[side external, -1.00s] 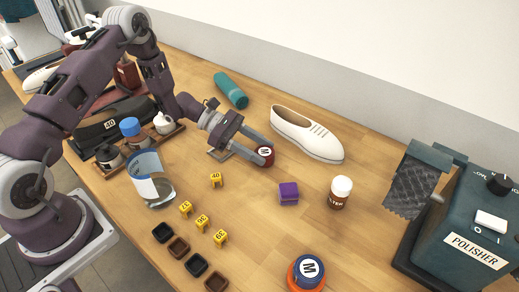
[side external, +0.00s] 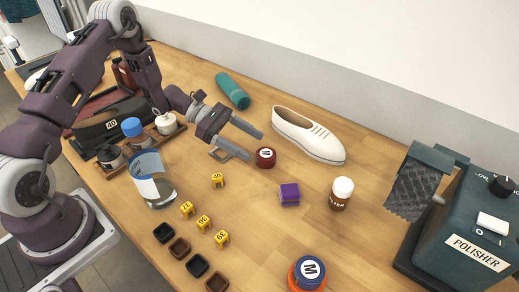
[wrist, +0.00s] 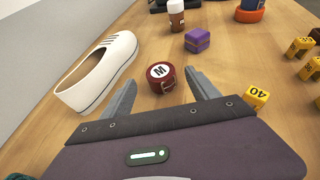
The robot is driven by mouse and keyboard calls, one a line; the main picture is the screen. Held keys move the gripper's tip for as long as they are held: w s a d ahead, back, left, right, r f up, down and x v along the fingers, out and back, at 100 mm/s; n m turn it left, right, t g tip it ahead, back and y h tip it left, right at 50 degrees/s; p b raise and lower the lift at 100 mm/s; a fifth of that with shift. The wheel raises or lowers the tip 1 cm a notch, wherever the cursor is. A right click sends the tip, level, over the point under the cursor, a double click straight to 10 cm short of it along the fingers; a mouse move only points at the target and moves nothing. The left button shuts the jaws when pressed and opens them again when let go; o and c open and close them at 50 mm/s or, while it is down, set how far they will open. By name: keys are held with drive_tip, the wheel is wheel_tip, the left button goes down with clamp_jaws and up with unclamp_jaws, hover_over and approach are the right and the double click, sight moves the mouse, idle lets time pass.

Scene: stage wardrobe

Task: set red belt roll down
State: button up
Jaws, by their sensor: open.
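The red belt roll (side external: 265,158), marked with an M on its white top, rests upright on the wooden table, left of the white shoe. It also shows in the wrist view (wrist: 161,78), just beyond the fingertips. My gripper (side external: 256,146) is open and empty, its two fingers apart and pointing toward the roll. In the wrist view the fingers (wrist: 160,87) stand to either side of the near part of the roll, with clear space between them and it.
The white shoe (side external: 308,137) lies close behind the roll. A purple block (side external: 289,195), a brown bottle (side external: 341,194) and yellow number markers (side external: 217,180) stand nearby. A blue roll (side external: 311,270) sits in an orange ring at the front. Bare table lies between them.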

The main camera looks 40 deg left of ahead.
drive_tip(key=v, duration=0.7)
drive_tip(key=shift+s+a+r, duration=0.1)
drive_tip(key=shift+a+r, duration=0.1)
drive_tip(key=shift+a, duration=0.1)
drive_tip(key=s+d+r+m+g+y, duration=0.2)
drive_tip(key=s+d+r+m+y, duration=0.1)
drive_tip(key=s+d+r+m, duration=0.4)
drive_tip(key=s+d+r+m+g+y, duration=0.2)
drive_tip(key=s+r+m, duration=0.2)
drive_tip(key=r, duration=0.5)
drive_tip(key=s+a+r+m+t+y, duration=0.1)
drive_tip(key=s+m+y, duration=0.3)
drive_tip(key=s, duration=0.4)
drive_tip(key=s+a+r+m+t+y, duration=0.1)
drive_tip(key=s+r+m+t+y, duration=0.3)
drive_tip(key=s+m, duration=0.2)
drive_tip(key=s, duration=0.2)
drive_tip(key=shift+s+a+m, duration=0.2)
drive_tip(key=shift+s+m, duration=0.05)
drive_tip(key=shift+m, duration=0.05)
drive_tip(key=shift+r, duration=0.1)
